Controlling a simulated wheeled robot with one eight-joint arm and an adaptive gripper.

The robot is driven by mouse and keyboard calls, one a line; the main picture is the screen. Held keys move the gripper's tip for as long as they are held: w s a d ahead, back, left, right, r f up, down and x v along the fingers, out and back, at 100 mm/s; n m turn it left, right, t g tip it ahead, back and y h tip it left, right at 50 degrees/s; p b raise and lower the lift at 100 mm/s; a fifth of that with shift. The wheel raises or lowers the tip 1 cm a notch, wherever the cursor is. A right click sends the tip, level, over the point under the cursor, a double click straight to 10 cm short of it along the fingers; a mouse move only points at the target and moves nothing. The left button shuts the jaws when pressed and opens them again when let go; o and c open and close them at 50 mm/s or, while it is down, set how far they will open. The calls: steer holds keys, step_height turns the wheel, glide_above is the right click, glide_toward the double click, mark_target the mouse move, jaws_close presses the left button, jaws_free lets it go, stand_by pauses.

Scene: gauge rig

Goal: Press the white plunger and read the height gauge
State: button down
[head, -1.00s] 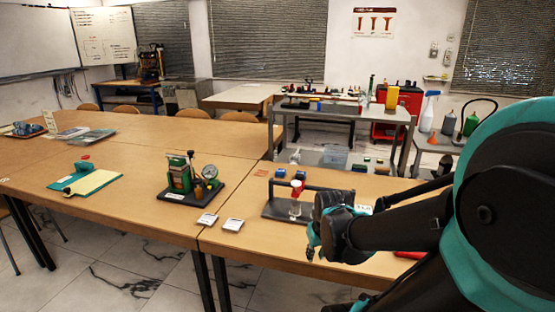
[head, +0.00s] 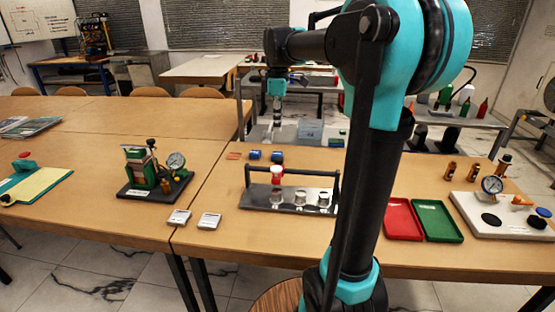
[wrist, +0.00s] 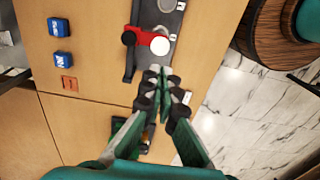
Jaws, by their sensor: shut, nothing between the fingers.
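One dial gauge (head: 176,161) stands on a black base with a green frame at the left of the near table. A second dial gauge (head: 492,185) stands on a white base at the right. I cannot tell which is the height gauge, and no part is clearly the white plunger. A red-topped piece (head: 276,174) with a white part stands in a dark rack; its red body and white round face show in the wrist view (wrist: 160,46). My gripper (head: 277,134) is shut and empty, pointing down, raised above the table. In the wrist view its fingertips (wrist: 157,74) meet.
The dark rack (head: 262,195) has a raised bar and several metal cups. Red (head: 402,220) and green (head: 437,220) trays lie right of my arm. Two blue blocks (head: 266,155) sit behind the rack. Two small pale cards lie near the front edge. The left table has free room.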

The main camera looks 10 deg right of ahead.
mark_target(277, 168)
step_height(277, 168, down, 14)
steer(key=shift+f, duration=0.1)
stand_by(0.7)
steer(key=shift+s+f, duration=0.1)
steer(key=shift+f, duration=1)
steer(key=shift+r, duration=0.25)
step_height(277, 168, up, 14)
steer(key=shift+f, duration=0.15)
stand_by(0.4)
